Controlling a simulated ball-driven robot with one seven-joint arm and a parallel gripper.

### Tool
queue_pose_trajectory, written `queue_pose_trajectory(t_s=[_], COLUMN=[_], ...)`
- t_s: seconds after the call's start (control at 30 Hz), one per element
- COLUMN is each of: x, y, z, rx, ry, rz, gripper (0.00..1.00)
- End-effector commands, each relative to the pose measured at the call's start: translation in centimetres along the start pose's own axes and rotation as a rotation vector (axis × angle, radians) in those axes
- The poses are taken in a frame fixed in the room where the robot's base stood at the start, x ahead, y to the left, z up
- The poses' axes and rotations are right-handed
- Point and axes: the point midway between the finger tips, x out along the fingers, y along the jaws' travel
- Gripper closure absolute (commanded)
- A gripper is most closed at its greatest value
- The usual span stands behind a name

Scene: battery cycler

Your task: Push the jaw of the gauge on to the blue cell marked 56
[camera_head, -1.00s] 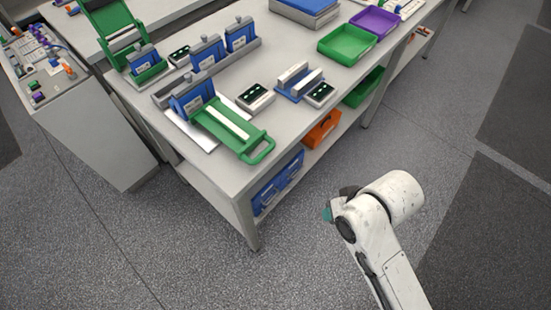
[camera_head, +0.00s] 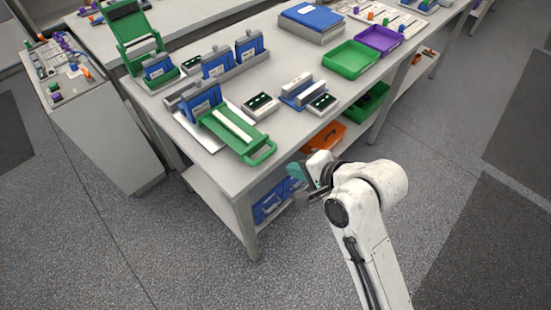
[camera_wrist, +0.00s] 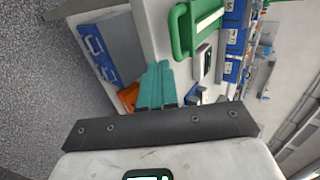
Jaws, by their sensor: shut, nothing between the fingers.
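The gauge's green jaw (camera_head: 232,132) with its loop handle lies on a pale plate at the near corner of the bench. A blue cell (camera_head: 203,103) with a white label stands upright at the jaw's far end; its number is too small to read, and I cannot tell whether they touch. In the wrist view the green jaw (camera_wrist: 182,32) shows at the top. My gripper (camera_head: 296,172) has its teal fingers together and empty, off the bench's near side, right of the handle and apart from it. The fingers (camera_wrist: 157,82) also show in the wrist view.
More blue cells (camera_head: 216,63) stand in a grey rail behind the gauge. Small dark-faced boxes (camera_head: 259,105) and a blue-grey fixture (camera_head: 299,92) sit to its right. Green (camera_head: 350,59) and purple (camera_head: 378,39) trays lie farther right. An orange bin (camera_head: 325,137) is on the shelf below.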

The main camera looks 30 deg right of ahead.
Motion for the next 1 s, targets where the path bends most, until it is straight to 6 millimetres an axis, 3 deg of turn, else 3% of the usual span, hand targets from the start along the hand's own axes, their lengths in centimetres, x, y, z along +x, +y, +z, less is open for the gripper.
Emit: queue_pose_trajectory(t_s=[0.2,0.4,1.0], x=[4.3,6.6,8.1], y=[-0.1,-1.4,-2.2], z=[0.1,0.0,0.0], rx=[-0.002,-0.001,-0.001], ry=[-0.003,0.0,-0.001], rz=[0.002,0.0,0.0], gripper=[1.0,1.0,1.0])
